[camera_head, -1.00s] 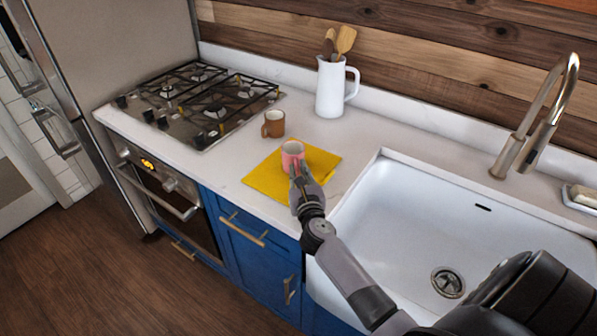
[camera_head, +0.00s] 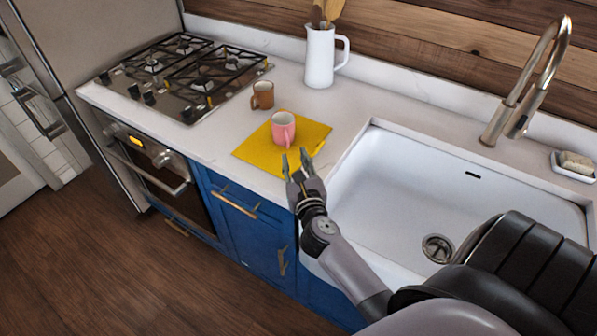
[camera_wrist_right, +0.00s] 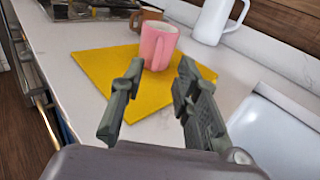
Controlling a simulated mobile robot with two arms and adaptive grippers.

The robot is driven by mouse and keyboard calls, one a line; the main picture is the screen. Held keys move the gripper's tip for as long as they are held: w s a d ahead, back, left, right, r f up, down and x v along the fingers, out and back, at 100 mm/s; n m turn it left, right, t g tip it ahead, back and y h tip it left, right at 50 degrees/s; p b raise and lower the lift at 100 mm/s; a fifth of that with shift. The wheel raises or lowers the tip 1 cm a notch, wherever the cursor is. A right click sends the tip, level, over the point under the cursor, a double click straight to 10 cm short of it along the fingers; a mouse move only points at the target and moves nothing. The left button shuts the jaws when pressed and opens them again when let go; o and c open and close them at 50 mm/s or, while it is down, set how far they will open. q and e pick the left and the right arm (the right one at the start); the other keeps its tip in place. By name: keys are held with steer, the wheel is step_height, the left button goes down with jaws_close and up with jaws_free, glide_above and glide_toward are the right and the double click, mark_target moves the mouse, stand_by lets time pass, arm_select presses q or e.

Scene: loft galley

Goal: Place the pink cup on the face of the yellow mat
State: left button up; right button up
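The pink cup (camera_head: 283,129) stands upright on the yellow mat (camera_head: 310,132), which lies flat on the white counter between stove and sink. In the right wrist view, the pink cup (camera_wrist_right: 158,46) rests on the far part of the yellow mat (camera_wrist_right: 96,68), just beyond my fingertips. My right gripper (camera_head: 297,160) is open and empty at the mat's near edge, with a gap between it and the cup; its spread fingers also show in the right wrist view (camera_wrist_right: 160,75). My left gripper is not in view.
A brown mug (camera_head: 262,96) stands just behind and left of the mat. A white pitcher (camera_head: 320,58) with wooden utensils stands near the back wall. The gas stove (camera_head: 190,75) is at left, and the white sink (camera_head: 440,190) with a faucet (camera_head: 525,90) is at right.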

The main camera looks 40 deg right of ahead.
steer(key=shift+v, duration=1.95)
